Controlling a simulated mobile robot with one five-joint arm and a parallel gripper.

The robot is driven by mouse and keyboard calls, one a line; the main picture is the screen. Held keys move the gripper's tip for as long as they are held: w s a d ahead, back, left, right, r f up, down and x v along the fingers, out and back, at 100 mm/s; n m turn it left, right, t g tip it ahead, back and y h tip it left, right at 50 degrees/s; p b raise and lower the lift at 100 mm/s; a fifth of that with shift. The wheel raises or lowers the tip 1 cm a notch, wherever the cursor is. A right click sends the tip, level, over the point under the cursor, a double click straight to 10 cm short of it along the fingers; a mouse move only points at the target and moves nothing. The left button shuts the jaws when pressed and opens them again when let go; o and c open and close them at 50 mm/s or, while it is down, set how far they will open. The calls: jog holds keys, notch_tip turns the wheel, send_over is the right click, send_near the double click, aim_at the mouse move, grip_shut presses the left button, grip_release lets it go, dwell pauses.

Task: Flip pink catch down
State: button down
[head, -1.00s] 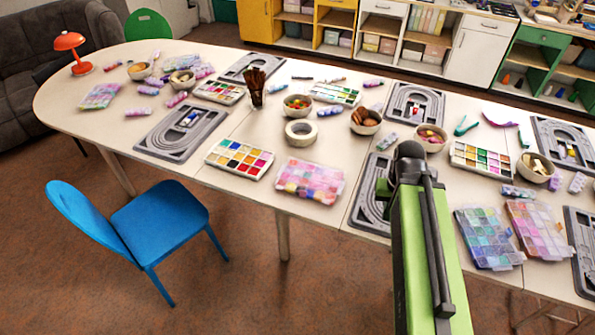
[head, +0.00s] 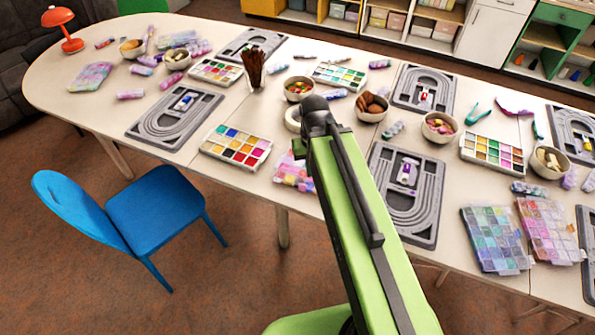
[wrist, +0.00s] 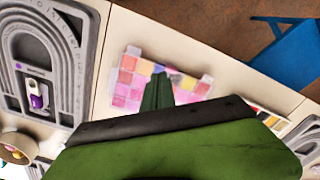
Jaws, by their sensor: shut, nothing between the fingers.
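Several grey bead boards with small catches lie on the long table. The board at the back right (head: 408,104) has a catch that looks red or pink (head: 424,97); it is small, and I cannot tell its exact colour or whether it is up or down. A nearer board (head: 432,226) has a purple catch (head: 406,173), which also shows in the wrist view (wrist: 37,101). The left board (head: 150,132) has a blue catch (head: 186,101). My gripper (wrist: 158,78) is shut and empty, seen over a pink bead box (wrist: 128,82) and apart from the boards. In the head view my arm hides its fingers.
Paint sets (head: 236,145), bowls (head: 371,108), a brush cup (head: 254,77) and bead boxes (head: 492,240) crowd the table. A white tape roll is partly hidden behind my arm. A blue chair (head: 155,215) stands at the front left, with open floor beside it.

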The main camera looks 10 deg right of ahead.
jog(key=m+g+y+p, duration=0.2)
jog(key=m, duration=0.5)
send_near(304, 183)
jog(key=w+d+r, duration=0.2)
jog(key=w+r, duration=0.2)
jog(key=w, duration=0.1)
jog(key=shift+s+f, duration=0.15)
jog(key=shift+s, duration=0.15)
jog(key=b+x, duration=1.1)
jog(key=shift+s+d+f, duration=0.1)
jog(key=shift+d+f, duration=0.05)
jog(key=shift+d, duration=0.1)
jog(key=s+a, duration=0.1)
jog(key=s+r+p, duration=0.1)
jog(key=s, duration=0.1)
jog(key=shift+a+r, duration=0.2)
jog(key=shift+a, duration=0.15)
jog(key=shift+s+a, duration=0.15)
jog(key=shift+a, duration=0.1)
jog(key=shift+d+h, duration=0.15)
jog(key=shift+h, duration=0.15)
